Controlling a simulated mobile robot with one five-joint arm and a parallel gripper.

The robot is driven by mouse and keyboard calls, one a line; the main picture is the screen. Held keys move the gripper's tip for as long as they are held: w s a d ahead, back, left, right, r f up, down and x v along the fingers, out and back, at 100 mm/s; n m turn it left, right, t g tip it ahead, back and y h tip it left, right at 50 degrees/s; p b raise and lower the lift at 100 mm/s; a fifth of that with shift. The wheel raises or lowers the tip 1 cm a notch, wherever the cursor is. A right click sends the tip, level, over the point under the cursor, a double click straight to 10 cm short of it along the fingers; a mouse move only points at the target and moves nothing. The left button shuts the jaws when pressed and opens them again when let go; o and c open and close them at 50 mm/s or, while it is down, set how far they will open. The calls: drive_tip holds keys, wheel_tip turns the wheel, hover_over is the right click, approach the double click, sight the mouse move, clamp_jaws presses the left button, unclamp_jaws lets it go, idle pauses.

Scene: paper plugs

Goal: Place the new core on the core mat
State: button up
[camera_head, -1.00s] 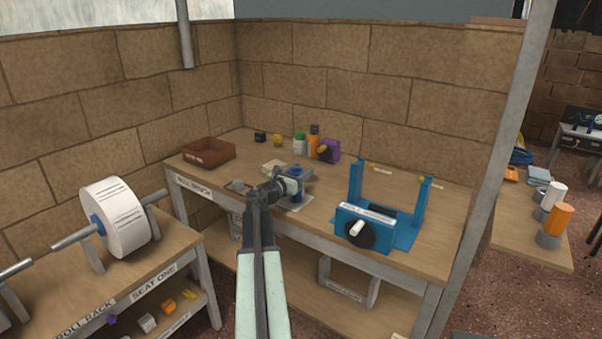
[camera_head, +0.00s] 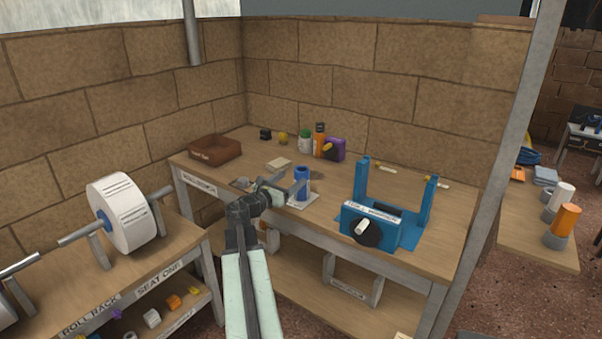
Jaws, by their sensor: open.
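The new core, a short blue cylinder (camera_head: 302,185), stands upright on the pale grey core mat (camera_head: 301,204) near the front edge of the workbench. My gripper (camera_head: 286,189) is open, just left of the core and at about its height. Its jaws appear empty, and one finger reaches close to the core's left side. I cannot tell whether that finger touches the core. The gripper hides part of the mat's left side.
A blue winding stand (camera_head: 370,222) with a crank is right of the mat. Bottles (camera_head: 319,141), a purple box (camera_head: 334,149) and a brown tray (camera_head: 214,149) stand at the back. A white paper roll (camera_head: 122,212) sits on the rack at left.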

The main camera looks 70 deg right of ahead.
drive_tip(key=shift+v, duration=1)
drive_tip(key=shift+w, duration=0.1)
drive_tip(key=w+a+f+m+t+y, duration=0.2)
drive_tip(key=w+a+f+m+y, duration=0.15)
drive_tip(key=w+a+f, duration=0.6)
drive_tip(key=w+a+f+m+t+y, duration=0.1)
drive_tip(key=w+a+f+m+y, duration=0.4)
drive_tip(key=a, duration=0.9)
drive_tip(key=w+a+f+m+t+y, duration=0.15)
drive_tip(key=w+a+f, duration=0.25)
drive_tip(key=w+a, duration=0.6)
drive_tip(key=a+f+m+y, duration=0.2)
drive_tip(key=a+y, duration=0.1)
drive_tip(key=a, duration=1.4)
drive_tip(key=a+f+m+y, duration=0.3)
drive_tip(key=a+y, duration=0.1)
drive_tip(key=a, duration=1.4)
drive_tip(key=shift+a+f, duration=0.15)
drive_tip(key=shift+a, duration=0.1)
